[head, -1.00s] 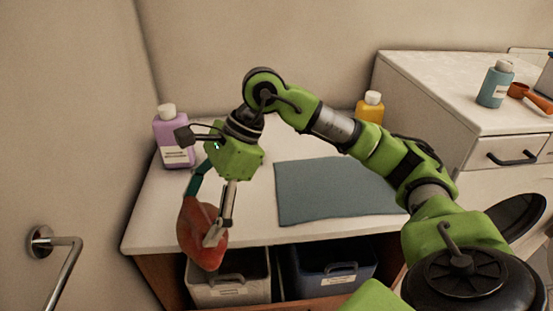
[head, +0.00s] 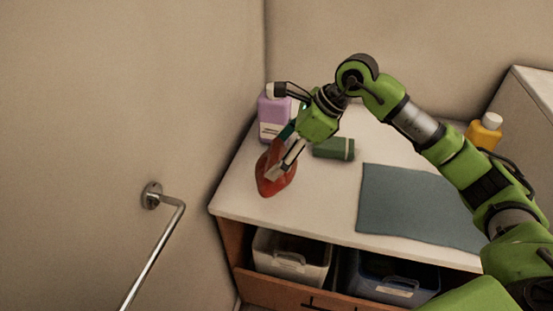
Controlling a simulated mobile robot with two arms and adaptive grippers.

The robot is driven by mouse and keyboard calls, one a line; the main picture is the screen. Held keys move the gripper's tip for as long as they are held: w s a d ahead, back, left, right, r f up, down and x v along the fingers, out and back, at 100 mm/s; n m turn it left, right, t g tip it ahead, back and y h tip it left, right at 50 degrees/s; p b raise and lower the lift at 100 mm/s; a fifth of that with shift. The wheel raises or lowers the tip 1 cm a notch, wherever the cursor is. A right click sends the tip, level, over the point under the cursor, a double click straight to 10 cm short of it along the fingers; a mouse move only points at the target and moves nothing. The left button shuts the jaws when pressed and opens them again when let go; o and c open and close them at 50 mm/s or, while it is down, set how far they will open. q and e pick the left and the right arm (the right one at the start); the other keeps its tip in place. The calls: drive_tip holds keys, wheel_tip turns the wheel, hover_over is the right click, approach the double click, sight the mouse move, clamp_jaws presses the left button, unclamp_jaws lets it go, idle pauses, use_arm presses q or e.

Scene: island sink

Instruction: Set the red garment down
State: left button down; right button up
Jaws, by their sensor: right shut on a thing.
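The red garment (head: 268,182) is a bunched, drooping shape at the left part of the white counter (head: 310,197). My right gripper (head: 282,165) is shut on it from above and partly covers it. The garment shows over the counter top, in front of the purple bottle; I cannot tell whether its lower end touches the surface. My left gripper is not in view.
A purple bottle (head: 272,122) stands close behind the garment. A green item (head: 334,148) lies right of it, beside a blue-grey mat (head: 410,207). A yellow bottle (head: 484,133) stands at the back right. A white bin (head: 290,258) and dark blue bin (head: 392,280) sit below.

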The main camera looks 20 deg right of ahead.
drive_tip(key=w+f, duration=0.1)
drive_tip(key=w+f+p, duration=0.1)
drive_tip(key=f, duration=0.1)
drive_tip(key=w+f, duration=0.2)
drive_tip(key=shift+d+f+p, duration=0.1)
drive_tip(key=shift+f+p, duration=0.15)
drive_tip(key=shift+p, duration=0.05)
wheel_tip(320, 180, down, 2)
drive_tip(key=shift+f+p, duration=0.1)
drive_tip(key=shift+p, duration=0.75)
drive_tip(key=shift+f, duration=0.3)
drive_tip(key=shift+f, duration=0.15)
drive_tip(key=o, duration=1.2)
drive_tip(key=shift+c, duration=0.2)
